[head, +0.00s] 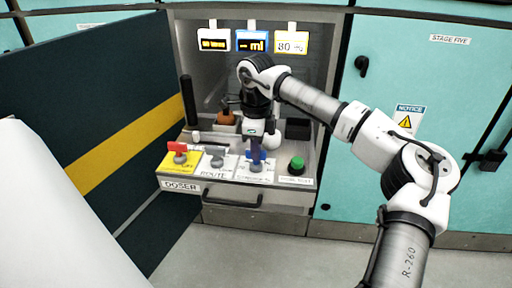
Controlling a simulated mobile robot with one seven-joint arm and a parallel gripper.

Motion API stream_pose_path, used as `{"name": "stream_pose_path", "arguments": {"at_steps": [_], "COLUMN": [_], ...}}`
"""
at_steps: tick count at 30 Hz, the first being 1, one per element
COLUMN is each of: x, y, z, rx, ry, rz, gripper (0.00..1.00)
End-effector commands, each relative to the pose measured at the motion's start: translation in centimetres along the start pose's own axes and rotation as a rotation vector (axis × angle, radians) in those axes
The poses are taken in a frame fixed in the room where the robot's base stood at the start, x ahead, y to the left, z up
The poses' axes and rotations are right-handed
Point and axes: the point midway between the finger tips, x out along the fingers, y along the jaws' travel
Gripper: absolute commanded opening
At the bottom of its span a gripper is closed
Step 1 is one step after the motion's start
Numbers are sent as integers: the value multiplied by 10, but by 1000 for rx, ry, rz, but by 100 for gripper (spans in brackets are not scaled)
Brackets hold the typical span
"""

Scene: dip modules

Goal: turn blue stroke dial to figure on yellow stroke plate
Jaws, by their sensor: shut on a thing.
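A blue dial handle (254,155) stands on the front ledge of the doser station, above a white labelled plate. My gripper (257,143) comes down over it from above and is shut on it; the arm hides the dial's upper part. The dial's pointer and scale are too small to read. At the back hangs a yellow-framed plate (291,42) that appears to read 80 %. A blue-framed display (251,41) beside it shows a dash and "ml".
Left of the dial are a red-handled valve (178,147) on a yellow plate and a grey knob (217,160). A green button (297,163) is to the right. A dark door panel (90,110) stands open at left. A drawer handle (232,201) is below.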

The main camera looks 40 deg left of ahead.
Motion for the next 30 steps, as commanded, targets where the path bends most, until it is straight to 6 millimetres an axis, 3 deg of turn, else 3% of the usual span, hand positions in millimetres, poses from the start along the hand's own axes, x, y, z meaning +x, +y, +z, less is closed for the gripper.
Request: {"name": "stream_pose_path", "arguments": {"at_steps": [11, 30], "x": [-2, -1], "y": [0, 0], "z": [0, 0], "rx": [216, 821], "ry": [2, 1], "rz": [-1, -2], "gripper": [0, 0]}}
